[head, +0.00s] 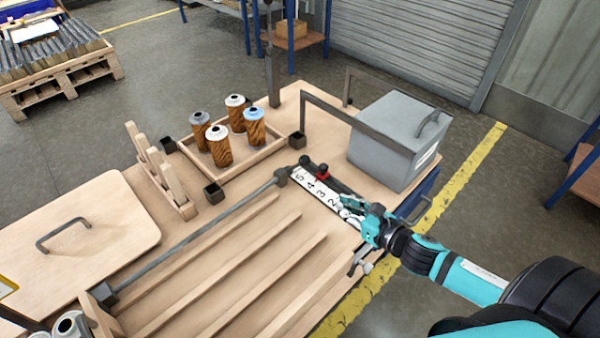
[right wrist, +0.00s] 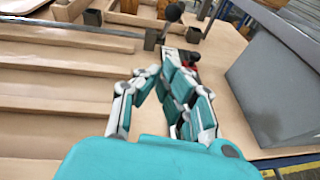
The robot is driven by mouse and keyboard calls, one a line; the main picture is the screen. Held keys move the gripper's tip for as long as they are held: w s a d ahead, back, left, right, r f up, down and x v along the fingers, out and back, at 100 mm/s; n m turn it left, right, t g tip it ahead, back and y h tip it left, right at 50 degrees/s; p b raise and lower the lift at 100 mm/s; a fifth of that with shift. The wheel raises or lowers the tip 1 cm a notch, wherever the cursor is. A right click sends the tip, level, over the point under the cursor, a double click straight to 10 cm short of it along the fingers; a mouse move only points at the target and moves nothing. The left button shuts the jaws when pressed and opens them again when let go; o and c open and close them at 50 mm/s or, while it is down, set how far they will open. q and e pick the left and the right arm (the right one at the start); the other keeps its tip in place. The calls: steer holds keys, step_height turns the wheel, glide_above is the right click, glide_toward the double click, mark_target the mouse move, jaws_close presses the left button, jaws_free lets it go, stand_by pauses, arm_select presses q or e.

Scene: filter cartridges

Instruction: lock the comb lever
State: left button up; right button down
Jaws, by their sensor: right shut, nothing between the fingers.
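A long grey rod (head: 195,238) runs across the table between dark end blocks, beside wooden slats. At its far end a short lever with a black ball knob (head: 304,160) stands next to the end block (head: 282,176). The knob (right wrist: 173,12) also shows in the right wrist view, ahead of the fingers and apart from them. A white numbered strip (head: 318,190) and a dark rail with a red piece (head: 322,175) lie beside it. My right gripper (head: 352,206) is shut and empty at the strip's near end, partly covering it. My left gripper is not in view.
A grey lidded box (head: 395,150) stands just behind and right of my right gripper, with a grey frame (head: 345,110) over its left side. Several brown filter cartridges (head: 219,146) stand in a wooden tray (head: 240,160). A wooden board with a handle (head: 110,215) lies at left.

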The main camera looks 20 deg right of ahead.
steer(key=p, duration=0.1)
glide_toward(296, 166)
steer(key=f, duration=0.1)
steer(key=s+f, duration=0.1)
steer(key=f, duration=0.1)
steer(key=shift+d, duration=0.1)
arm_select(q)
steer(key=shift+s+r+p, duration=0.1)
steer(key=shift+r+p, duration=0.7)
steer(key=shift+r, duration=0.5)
arm_select(e)
steer(key=shift+w+a+r, duration=0.1)
steer(key=shift+w+r, duration=0.35)
steer(key=shift+w, duration=0.3)
steer(key=shift+w+a+r, duration=0.15)
steer(key=shift+w+r, duration=0.25)
steer(key=shift+w, duration=0.35)
steer(key=shift+r, duration=0.1)
